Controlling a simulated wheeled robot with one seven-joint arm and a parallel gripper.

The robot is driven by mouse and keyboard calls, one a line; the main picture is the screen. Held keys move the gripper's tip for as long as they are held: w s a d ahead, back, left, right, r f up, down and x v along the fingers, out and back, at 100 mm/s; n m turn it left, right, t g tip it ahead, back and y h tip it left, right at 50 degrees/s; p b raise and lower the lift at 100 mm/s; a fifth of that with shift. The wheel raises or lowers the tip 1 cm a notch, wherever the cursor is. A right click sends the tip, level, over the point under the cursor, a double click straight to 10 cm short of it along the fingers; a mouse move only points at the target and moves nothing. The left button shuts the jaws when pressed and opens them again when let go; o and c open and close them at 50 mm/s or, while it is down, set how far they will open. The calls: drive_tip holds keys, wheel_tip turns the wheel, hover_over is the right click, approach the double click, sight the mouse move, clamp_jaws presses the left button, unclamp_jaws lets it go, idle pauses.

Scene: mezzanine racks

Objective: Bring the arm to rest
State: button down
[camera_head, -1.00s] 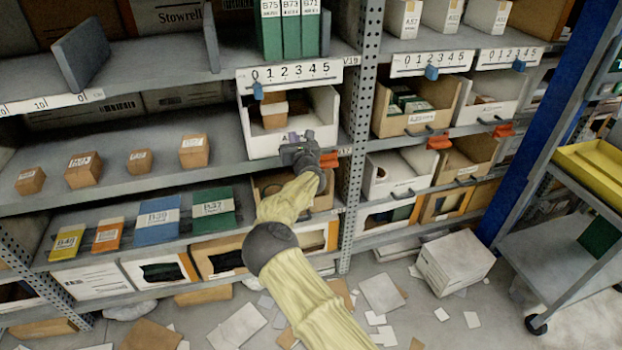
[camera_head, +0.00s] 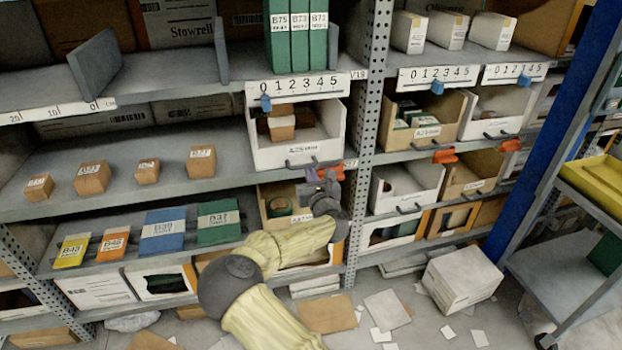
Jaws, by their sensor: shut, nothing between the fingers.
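My arm, in a pale yellow sleeve with dark grey joints, reaches up from the bottom of the head view. My gripper (camera_head: 318,172) is at its far end, just below and in front of the white bin (camera_head: 262,156) on the middle shelf. It is small and partly blurred, with its fingers closed and nothing visible in them. I cannot tell whether it touches the bin's handle or the shelf edge. The white bin holds small brown boxes (camera_head: 282,122). My wrist hides part of the lower cardboard bin (camera_head: 270,190).
A perforated upright post (camera_head: 364,150) stands right of my gripper. More bins (camera_head: 425,125) fill the right rack. Small boxes (camera_head: 204,161) stand on the left shelf. A cart with a yellow tray (camera_head: 595,185) is at right. A white carton (camera_head: 460,277) and loose papers lie on the floor.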

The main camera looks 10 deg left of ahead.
drive_tip(key=d+f+m+g+h, duration=0.1)
drive_tip(key=d+f+m+h, duration=0.2)
drive_tip(key=d+m+h, duration=0.9)
drive_tip(key=s+d+f+m+g+y, duration=0.1)
drive_tip(key=s+d+f+m+g, duration=0.15)
drive_tip(key=s+d+m, duration=0.4)
drive_tip(key=s+d+f+m+g+y, duration=0.1)
drive_tip(key=s+d+m+g, duration=0.2)
drive_tip(key=d+m, duration=0.55)
drive_tip(key=s+d+r+m+g+y, duration=0.1)
drive_tip(key=s+r+m+g, duration=0.25)
drive_tip(key=s+m, duration=0.65)
drive_tip(key=s+d+r+m+g+y, duration=0.15)
drive_tip(key=s+m+g, duration=0.25)
drive_tip(key=s, duration=1.2)
drive_tip(key=w+p+v, duration=0.3)
drive_tip(key=p+v, duration=1.3)
drive_tip(key=shift+a+r, duration=0.2)
drive_tip(key=shift+r, duration=0.2)
